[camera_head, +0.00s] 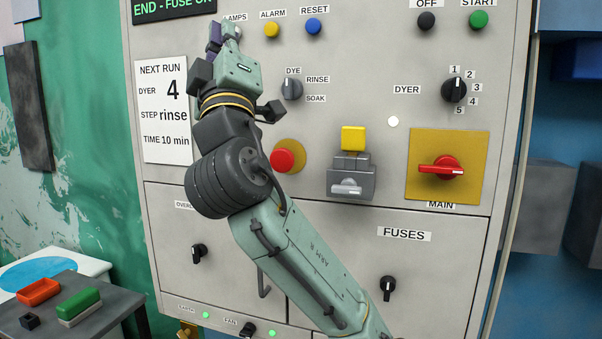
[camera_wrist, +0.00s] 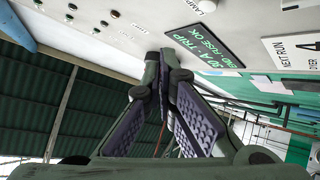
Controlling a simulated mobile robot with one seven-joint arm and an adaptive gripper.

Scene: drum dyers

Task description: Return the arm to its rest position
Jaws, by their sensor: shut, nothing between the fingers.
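My arm reaches up from the bottom of the head view across the grey control panel (camera_head: 350,60). My gripper (camera_head: 224,32) is near the panel's upper left, below the green-lettered display and by the LAMPS label. In the wrist view my gripper (camera_wrist: 166,60) points up, with its dark padded fingers meeting at the tips. It is shut and empty. I cannot tell from these views whether it touches the panel. My arm hides part of the panel's left side, including some of the lamps row.
The panel carries a yellow lamp button (camera_head: 271,29), a DYE selector (camera_head: 292,89), a red mushroom button (camera_head: 283,160), a grey switch with a yellow block (camera_head: 353,138), and a red main switch (camera_head: 445,168). A side table (camera_head: 110,300) with small items stands at lower left.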

